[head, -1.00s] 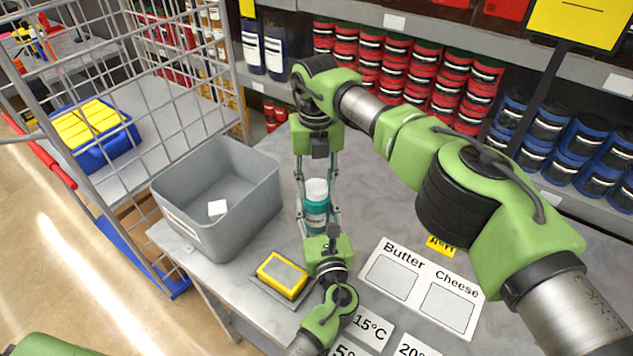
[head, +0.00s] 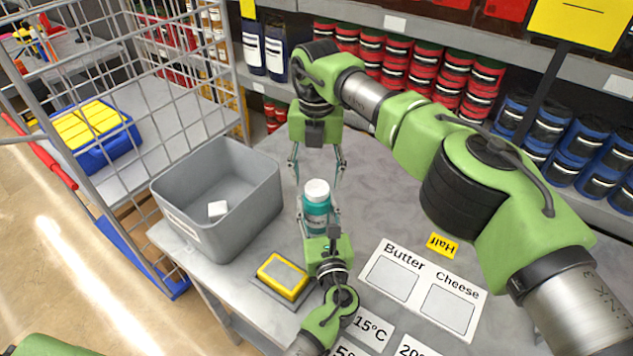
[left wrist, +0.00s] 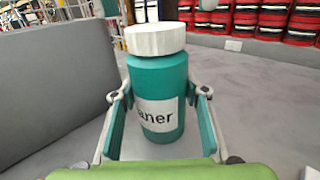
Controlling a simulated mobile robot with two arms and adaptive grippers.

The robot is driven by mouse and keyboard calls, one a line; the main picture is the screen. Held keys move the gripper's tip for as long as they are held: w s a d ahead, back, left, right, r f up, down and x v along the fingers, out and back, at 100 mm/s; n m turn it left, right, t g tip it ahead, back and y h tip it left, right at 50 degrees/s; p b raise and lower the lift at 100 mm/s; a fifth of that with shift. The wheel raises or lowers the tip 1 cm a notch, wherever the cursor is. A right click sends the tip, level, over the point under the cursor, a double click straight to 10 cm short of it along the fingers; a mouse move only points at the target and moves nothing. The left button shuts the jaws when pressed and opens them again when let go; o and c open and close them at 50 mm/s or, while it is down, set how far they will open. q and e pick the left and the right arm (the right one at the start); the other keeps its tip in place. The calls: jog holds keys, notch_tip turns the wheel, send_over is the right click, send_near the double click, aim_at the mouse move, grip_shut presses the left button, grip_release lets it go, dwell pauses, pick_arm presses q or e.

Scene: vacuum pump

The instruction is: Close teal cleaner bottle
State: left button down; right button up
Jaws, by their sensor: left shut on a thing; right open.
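The teal cleaner bottle (head: 317,212) stands upright on the grey table, with a white cap (head: 317,189) sitting on its top. In the left wrist view the bottle (left wrist: 160,85) shows a white label, and the cap (left wrist: 155,40) sits on its neck; I cannot tell how tightly. My left gripper (head: 319,214) is shut around the bottle's body, a finger on each side. My right gripper (head: 316,182) points down from above the table, its fingers spread open and empty, just behind and above the cap.
A grey bin (head: 262,195) with a white block inside stands left of the bottle. A yellow sponge (head: 282,275) lies on a dark tray in front. A Butter and Cheese board (head: 423,290) lies to the right. Stocked shelves line the back.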

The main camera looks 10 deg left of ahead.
notch_tip(320, 180, up, 9)
jog(key=shift+r, duration=0.15)
dwell(0.4)
pick_arm(q)
jog(key=c, duration=1.1)
grip_release()
jog(key=v, duration=1.2)
jog(key=shift+f, duration=0.1)
